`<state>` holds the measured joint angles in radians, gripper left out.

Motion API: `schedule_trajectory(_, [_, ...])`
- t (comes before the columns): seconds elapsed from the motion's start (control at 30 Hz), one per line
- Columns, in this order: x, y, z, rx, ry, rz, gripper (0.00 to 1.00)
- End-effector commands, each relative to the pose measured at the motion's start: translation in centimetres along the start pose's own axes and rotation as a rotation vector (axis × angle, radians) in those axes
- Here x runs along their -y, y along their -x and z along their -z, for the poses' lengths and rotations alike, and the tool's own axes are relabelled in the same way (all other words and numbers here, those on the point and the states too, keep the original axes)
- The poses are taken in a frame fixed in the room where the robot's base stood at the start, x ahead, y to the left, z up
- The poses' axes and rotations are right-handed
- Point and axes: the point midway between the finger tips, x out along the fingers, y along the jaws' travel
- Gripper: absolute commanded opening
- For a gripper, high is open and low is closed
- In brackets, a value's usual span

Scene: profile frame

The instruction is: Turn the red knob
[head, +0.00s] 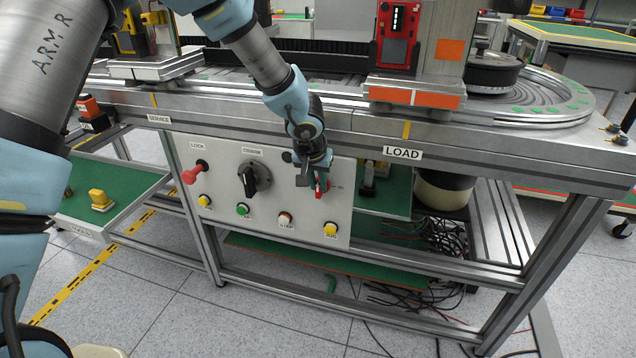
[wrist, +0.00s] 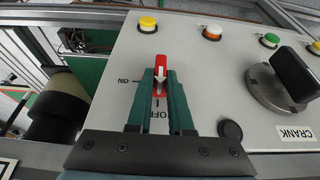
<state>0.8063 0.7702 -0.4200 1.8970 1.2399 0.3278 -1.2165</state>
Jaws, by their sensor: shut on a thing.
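The red knob (wrist: 161,64) sits on the grey control panel (wrist: 195,70), with ON and OFF labels beside it in the wrist view. A white pointer mark shows on it. In the head view a sliver of the knob (head: 320,193) shows below my gripper (head: 311,182). In the wrist view the two green fingers of my gripper (wrist: 161,85) are closed on the knob, one on each side. The fingers hide part of the knob and its base.
A black crank knob (wrist: 290,80) stands close by on the panel. Several coloured buttons, including a yellow one (head: 330,229), line its lower edge. A red lever (head: 194,172) sticks out at the panel's left. The conveyor edge with the LOAD label (head: 402,153) overhangs above.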

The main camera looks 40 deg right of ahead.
Motion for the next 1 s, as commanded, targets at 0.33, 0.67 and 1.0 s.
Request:
schedule_trajectory(0.33, [-0.2, -0.2, -0.1, -0.001, -0.009, 0.019, 0.0])
schedule_trajectory(0.67, [-1.0, -0.9, -0.3, -0.007, -0.082, 0.184, 0.0])
schedule_trajectory(1.0, [-1.8, -1.2, -0.4, -0.007, -0.202, 0.476, 0.0])
